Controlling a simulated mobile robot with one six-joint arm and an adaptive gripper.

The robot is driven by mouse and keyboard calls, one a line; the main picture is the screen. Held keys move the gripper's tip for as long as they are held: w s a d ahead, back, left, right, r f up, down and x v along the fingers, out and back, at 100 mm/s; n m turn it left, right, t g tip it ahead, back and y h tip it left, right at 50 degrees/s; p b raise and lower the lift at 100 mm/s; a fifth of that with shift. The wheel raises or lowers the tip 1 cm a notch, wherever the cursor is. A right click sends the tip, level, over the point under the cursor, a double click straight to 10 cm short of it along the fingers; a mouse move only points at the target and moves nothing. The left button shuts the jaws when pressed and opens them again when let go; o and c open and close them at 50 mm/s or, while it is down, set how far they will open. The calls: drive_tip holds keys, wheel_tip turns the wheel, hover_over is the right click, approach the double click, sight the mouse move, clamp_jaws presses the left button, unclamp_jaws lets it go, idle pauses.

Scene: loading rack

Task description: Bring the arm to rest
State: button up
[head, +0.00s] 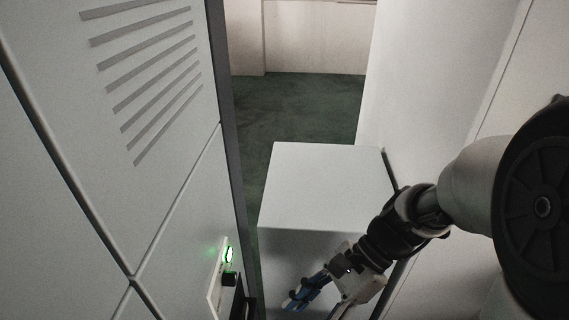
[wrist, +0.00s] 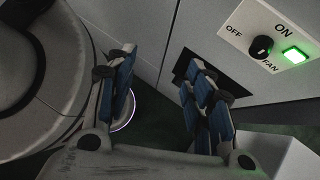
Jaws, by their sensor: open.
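My gripper (head: 318,296) is at the lower middle of the head view, in front of a grey-white box and to the right of the tall cabinet. In the wrist view my gripper (wrist: 158,88) has its two blue-padded fingers spread apart, with nothing between them. It is open and empty. My arm comes in from the right of the head view and reaches down to the left. The fingers are apart from the fan switch panel.
The cabinet (head: 105,200) with slots stands close on the left. Its fan panel (wrist: 272,35) has a black knob (wrist: 261,47) and a lit green lamp (wrist: 295,56). The box (head: 325,185) stands behind the gripper. A wall (head: 425,90) is on the right. Dark floor (head: 300,110) is clear beyond.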

drive_tip(key=s+d+r+n+t+h+b, duration=0.1)
drive_tip(key=d+n+t+h+b, duration=0.1)
drive_tip(key=d+n+t+h, duration=0.2)
drive_tip(key=s+d+r+n+t+h+b, duration=0.2)
drive_tip(key=d+n, duration=0.4)
drive_tip(key=n, duration=0.4)
drive_tip(key=t+h+b, duration=0.1)
drive_tip(key=t+h, duration=0.1)
drive_tip(key=shift+s+t+b, duration=0.3)
drive_tip(key=shift+t, duration=0.1)
